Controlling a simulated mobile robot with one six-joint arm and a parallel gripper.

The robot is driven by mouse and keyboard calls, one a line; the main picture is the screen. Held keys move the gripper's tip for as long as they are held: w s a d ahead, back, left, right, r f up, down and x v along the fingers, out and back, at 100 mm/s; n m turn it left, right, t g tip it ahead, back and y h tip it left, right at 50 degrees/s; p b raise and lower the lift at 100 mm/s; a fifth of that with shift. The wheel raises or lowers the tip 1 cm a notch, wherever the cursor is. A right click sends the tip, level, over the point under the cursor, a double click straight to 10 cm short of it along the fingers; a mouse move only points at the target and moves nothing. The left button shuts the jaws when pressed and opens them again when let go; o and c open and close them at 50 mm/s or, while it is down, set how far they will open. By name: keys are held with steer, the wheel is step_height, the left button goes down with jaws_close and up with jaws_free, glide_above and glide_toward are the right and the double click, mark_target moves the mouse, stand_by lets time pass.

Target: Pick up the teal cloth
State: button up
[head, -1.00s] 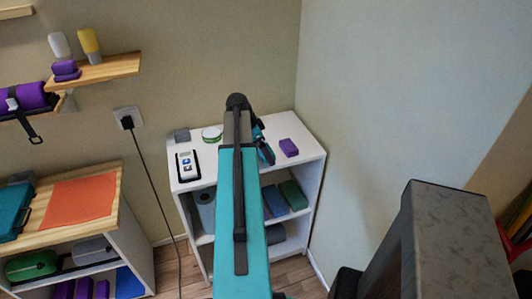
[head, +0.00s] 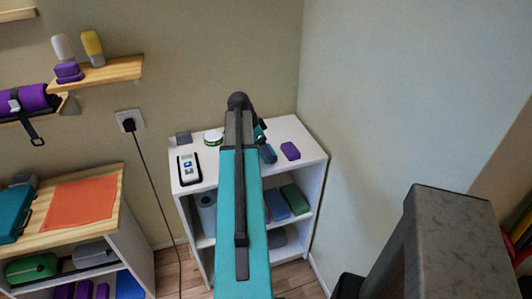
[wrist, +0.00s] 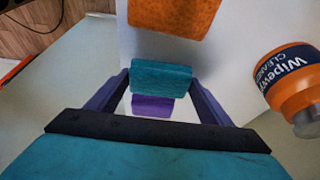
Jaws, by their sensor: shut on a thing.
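The teal cloth (wrist: 160,77) is a small folded block in the middle of the wrist view. My gripper (wrist: 160,84) is shut on it, with one finger at each side. A purple block (wrist: 152,106) shows beside the cloth in that view, on the white top. In the head view my arm hides the cloth, and only part of my gripper (head: 265,150) shows past the arm, over the white shelf unit (head: 225,171).
A wall (head: 400,90) rises at the right.

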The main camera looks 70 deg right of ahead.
step_height(320, 180, up, 2)
steer(key=shift+r+b, duration=0.1)
steer(key=shift+b, duration=0.3)
steer(key=a+r+b, duration=0.1)
steer(key=a+b, duration=0.2)
steer(key=a, duration=1.3)
steer(key=shift+w+r, duration=0.15)
steer(key=shift+r, duration=0.05)
